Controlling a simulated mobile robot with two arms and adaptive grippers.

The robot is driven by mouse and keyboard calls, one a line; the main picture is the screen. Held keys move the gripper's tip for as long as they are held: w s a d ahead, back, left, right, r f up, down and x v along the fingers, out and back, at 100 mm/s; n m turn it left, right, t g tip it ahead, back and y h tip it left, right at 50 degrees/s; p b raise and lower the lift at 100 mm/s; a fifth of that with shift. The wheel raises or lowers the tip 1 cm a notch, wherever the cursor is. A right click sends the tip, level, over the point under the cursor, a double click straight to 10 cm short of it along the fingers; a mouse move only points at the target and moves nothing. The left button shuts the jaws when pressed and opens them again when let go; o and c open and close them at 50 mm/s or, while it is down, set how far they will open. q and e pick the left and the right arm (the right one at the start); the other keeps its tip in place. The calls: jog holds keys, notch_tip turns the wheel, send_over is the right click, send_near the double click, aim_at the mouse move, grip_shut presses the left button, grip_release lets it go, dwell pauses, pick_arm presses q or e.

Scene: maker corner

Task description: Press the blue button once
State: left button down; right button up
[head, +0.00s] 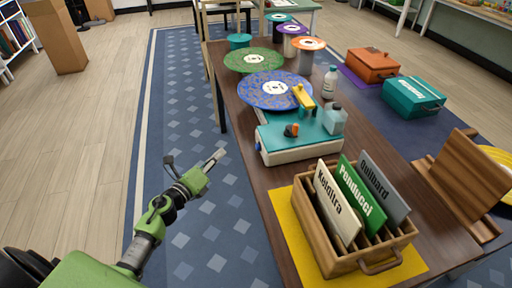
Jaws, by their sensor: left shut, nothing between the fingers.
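A low machine (290,153) with a cream base and teal top stands on the brown table, with a yellow lever and an orange knob (291,130) on it. No other blue button can be made out. My left gripper (221,154) is shut and empty, over the blue rug, left of the table edge and apart from the machine. My right gripper is not in view.
A wooden crate (329,257) with labelled sleeves stands on a yellow mat in front. A blue disc (262,98), a green disc (238,61) and several spools lie behind. Bottles stand beside the machine. Boxes and a wooden stand are at right. The rug at left is clear.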

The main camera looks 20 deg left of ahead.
aim_at(258, 147)
pick_arm(q)
jog(key=shift+w+d+p, duration=0.15)
jog(key=shift+w+d, duration=0.7)
jog(key=shift+d, duration=0.3)
jog(key=shift+w+d+p, duration=0.2)
jog(key=shift+w+d, duration=0.7)
jog(key=shift+d, duration=0.25)
jog(key=shift+w+d+p, duration=0.15)
jog(key=shift+w+d, duration=0.7)
jog(key=shift+d, duration=0.3)
jog(key=shift+d, duration=0.15)
jog(key=shift+w+d, duration=0.2)
jog(key=shift+w, duration=0.05)
jog(key=shift+w+d, duration=0.3)
jog(key=shift+d, duration=0.2)
jog(key=shift+a, duration=0.1)
jog(key=shift+s+a, duration=0.55)
jog(key=shift+a, duration=0.15)
